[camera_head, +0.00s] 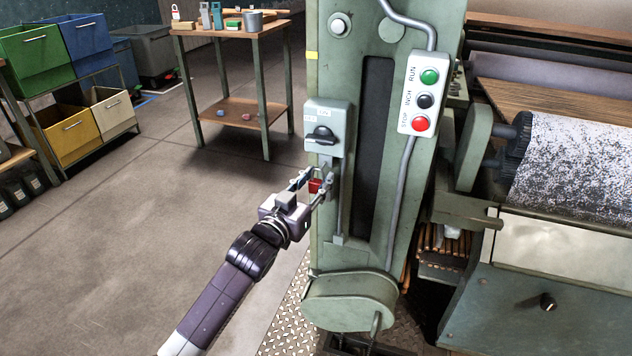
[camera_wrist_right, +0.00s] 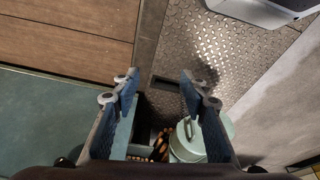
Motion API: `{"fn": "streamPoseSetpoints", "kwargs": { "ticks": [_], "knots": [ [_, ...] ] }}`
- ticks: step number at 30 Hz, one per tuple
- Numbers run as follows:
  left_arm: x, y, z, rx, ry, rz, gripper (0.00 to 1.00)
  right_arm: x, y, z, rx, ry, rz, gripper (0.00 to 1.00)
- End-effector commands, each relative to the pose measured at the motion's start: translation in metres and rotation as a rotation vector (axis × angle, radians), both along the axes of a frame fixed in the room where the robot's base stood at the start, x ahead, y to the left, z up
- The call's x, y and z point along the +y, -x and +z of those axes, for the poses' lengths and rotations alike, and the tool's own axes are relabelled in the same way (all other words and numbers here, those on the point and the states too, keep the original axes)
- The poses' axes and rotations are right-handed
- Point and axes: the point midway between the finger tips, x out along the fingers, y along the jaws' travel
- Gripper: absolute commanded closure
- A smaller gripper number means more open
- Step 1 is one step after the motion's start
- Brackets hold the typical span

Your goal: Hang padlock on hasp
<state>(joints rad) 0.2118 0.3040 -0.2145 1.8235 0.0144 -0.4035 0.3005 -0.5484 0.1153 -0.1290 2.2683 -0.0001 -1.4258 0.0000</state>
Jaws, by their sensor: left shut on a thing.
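The red padlock (camera_head: 315,186) is between the fingers of my left gripper (camera_head: 313,185), which is shut on it. The padlock is just below the grey switch box (camera_head: 327,128) on the green machine column. A small metal piece, apparently the hasp (camera_head: 327,163), shows under the box, close above the padlock. The shackle is too small and partly hidden, so I cannot tell whether it passes through the hasp. My right gripper (camera_wrist_right: 160,88) is open and empty in the right wrist view, above the floor by the machine.
A push-button box (camera_head: 425,95) and conduit are on the column, right of the switch box. A large speckled roller (camera_head: 575,165) is at right. A wooden-topped table (camera_head: 228,30) with small items stands behind at left. The floor (camera_head: 110,230) at left is clear.

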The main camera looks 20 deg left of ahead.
Motion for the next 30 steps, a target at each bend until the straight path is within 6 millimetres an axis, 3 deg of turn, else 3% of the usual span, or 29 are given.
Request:
{"fn": "streamPoseSetpoints", "kwargs": {
  "ticks": [20, 30],
  "knots": [
    [0.0, 0.0, 0.001, -0.002, 0.0, 0.0, 0.97, 0.0, 0.0, 0.001, -0.001, 0.0, -0.001, 0.6],
    [0.0, 0.0, 0.002, -0.002, 0.0, 0.0, 0.97, -0.001, 0.001, -0.013, 0.012, 0.002, 0.001, 0.6]
  ]
}}
